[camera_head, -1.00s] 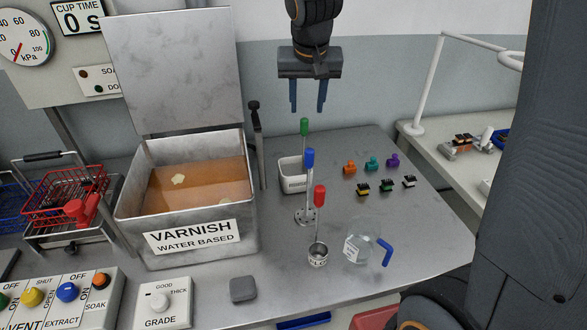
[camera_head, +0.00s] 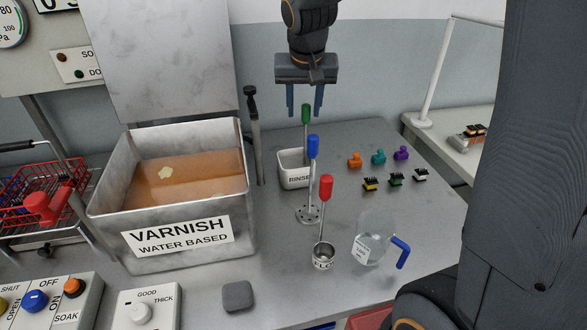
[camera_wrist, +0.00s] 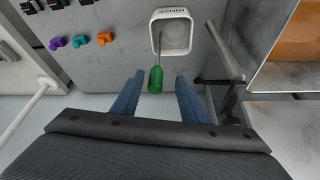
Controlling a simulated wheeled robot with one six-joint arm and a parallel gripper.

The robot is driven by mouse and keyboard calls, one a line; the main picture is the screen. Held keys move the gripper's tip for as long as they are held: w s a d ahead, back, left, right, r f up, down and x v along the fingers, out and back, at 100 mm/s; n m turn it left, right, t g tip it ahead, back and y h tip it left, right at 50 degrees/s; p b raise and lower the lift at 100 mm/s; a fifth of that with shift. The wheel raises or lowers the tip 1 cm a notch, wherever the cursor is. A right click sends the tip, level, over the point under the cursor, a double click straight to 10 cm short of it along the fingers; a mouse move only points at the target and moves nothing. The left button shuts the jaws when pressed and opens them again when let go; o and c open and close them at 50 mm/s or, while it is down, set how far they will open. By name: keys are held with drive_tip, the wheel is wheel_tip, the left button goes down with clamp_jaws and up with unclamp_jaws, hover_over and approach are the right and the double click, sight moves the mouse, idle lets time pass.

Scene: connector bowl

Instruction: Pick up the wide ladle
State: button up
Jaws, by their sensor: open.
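Three long-handled tools stand on the steel bench. The red-handled one (camera_head: 326,188) ends in a small round metal cup (camera_head: 323,256) with a label. The blue-handled one (camera_head: 313,147) ends in a flat perforated disc (camera_head: 308,214). The green-handled one (camera_head: 306,114) stands in the white rinse container (camera_head: 295,180), its lower end hidden. I cannot tell which is the wide ladle. My gripper (camera_head: 304,112) is open and empty, pointing down at the green handle. In the wrist view the green handle (camera_wrist: 155,80) shows between the fingertips; contact is not clear.
The varnish tank (camera_head: 110,220) with its raised lid is at the left. A dark-topped upright rod (camera_head: 254,140) stands between tank and rinse container. A clear jug (camera_head: 374,243) with a blue handle is at right front. Several coloured connectors (camera_head: 378,158) lie at the right.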

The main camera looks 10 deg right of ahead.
sight(305, 121)
drive_tip(key=shift+d+p+x, duration=0.2)
drive_tip(key=shift+p+x, duration=0.3)
drive_tip(key=shift+x, duration=1.2)
drive_tip(key=shift+d+p+x, duration=0.15)
drive_tip(key=shift+p+x, duration=0.3)
drive_tip(key=shift+x, duration=1.2)
drive_tip(key=shift+w, duration=0.1)
clamp_jaws()
drive_tip(key=shift+r, duration=0.15)
